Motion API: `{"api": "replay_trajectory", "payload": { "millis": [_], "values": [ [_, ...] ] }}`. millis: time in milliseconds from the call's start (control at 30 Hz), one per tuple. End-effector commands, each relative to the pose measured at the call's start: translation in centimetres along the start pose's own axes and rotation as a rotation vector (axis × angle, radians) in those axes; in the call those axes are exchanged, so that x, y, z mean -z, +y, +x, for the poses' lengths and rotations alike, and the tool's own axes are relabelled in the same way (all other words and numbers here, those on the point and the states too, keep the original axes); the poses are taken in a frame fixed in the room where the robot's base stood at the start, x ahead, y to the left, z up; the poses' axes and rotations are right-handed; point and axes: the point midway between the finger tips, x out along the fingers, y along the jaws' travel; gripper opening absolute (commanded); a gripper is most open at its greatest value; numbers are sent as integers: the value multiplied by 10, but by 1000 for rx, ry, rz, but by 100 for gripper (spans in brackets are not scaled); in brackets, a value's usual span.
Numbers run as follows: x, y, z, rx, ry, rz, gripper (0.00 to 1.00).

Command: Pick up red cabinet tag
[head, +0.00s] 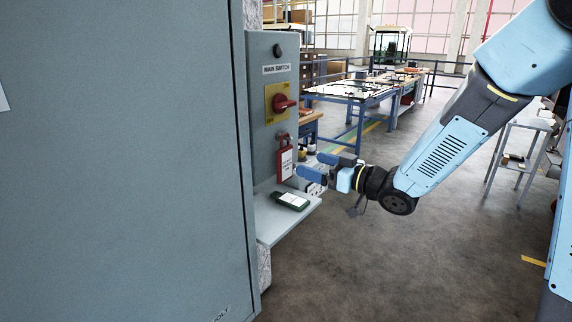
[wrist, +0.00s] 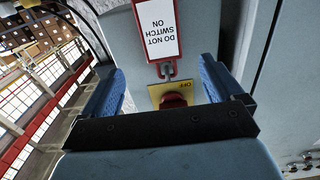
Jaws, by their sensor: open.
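The red cabinet tag (head: 285,164), with a white label, hangs upright below the red rotary switch (head: 284,103) on the grey switch panel (head: 262,130). In the wrist view the tag (wrist: 158,38) appears upside down and reads "DO NOT SWITCH ON". My gripper (head: 314,166) is open and empty, just right of the tag in the head view, with its fingers pointing toward the panel. In the wrist view my gripper's blue fingers (wrist: 160,85) are spread wide, and the tag lies beyond them, apart from both. The tag's lower end is cut off there.
A small shelf (head: 272,222) juts out below the tag, with a dark green handheld device (head: 291,201) on it. A large grey cabinet door (head: 125,160) fills the left. Workbenches (head: 350,92) stand behind.

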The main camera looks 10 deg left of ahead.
Motion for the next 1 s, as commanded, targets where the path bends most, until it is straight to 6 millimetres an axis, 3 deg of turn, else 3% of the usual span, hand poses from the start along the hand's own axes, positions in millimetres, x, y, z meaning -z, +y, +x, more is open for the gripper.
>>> {"api": "replay_trajectory", "payload": {
  "millis": [100, 467, 733, 1000],
  "values": [
    [0, 0, 15, 0, -1, -1, 94],
    [1, -2, 35, -1, -1, 0, 94],
    [3, -4, 70, -1, 0, -1, 94],
    [4, -4, 75, -3, -1, -1, 94]
  ]
}}
